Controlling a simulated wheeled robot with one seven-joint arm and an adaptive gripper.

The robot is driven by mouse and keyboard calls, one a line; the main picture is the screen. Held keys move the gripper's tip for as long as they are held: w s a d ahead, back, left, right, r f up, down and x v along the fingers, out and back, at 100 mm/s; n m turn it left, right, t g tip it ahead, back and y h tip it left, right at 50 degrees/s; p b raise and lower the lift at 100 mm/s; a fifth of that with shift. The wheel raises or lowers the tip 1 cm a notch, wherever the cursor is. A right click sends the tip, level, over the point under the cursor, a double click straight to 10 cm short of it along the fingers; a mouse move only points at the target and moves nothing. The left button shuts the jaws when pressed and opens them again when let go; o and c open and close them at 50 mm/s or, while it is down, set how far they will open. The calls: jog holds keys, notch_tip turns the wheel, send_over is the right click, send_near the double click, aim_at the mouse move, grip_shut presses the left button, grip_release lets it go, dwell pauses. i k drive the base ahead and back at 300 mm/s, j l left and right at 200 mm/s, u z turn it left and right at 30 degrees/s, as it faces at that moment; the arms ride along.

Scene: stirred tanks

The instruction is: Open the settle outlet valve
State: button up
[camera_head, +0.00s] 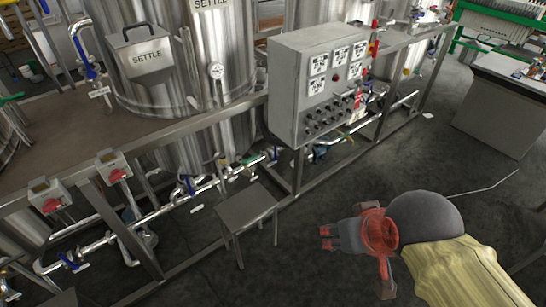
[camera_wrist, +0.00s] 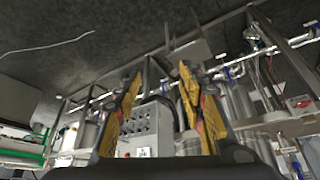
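The steel tank labelled SETTLE (camera_head: 182,85) stands on the brown platform at upper left in the head view. Blue-handled valves sit on the pipes below it, one valve (camera_head: 188,186) near the stool and another valve (camera_head: 273,156) further right. I cannot tell which is the settle outlet valve, as its tag is unreadable. My gripper (camera_head: 327,238) hangs over the dark floor right of the stool, apart from the pipes. In the wrist view my gripper (camera_wrist: 162,85) shows two yellow fingers spread apart with nothing between them.
A grey stool (camera_head: 247,207) stands in front of the pipes. A grey control box (camera_head: 318,85) with dials and knobs juts out above the platform frame. Red-handled switch boxes (camera_head: 113,167) are on the left rail. A grey bench (camera_head: 505,105) is at right. The floor between is clear.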

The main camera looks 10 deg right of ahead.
aim_at(189, 184)
jog(key=i+j+u, duration=0.15)
jog(key=i+j, duration=0.15)
jog(key=j, duration=0.25)
jog(key=i+j+u, duration=0.1)
jog(key=i+j, duration=0.2)
jog(key=j, duration=0.2)
jog(key=i+j+u, duration=0.15)
jog(key=i+j, duration=0.2)
jog(key=j, duration=0.15)
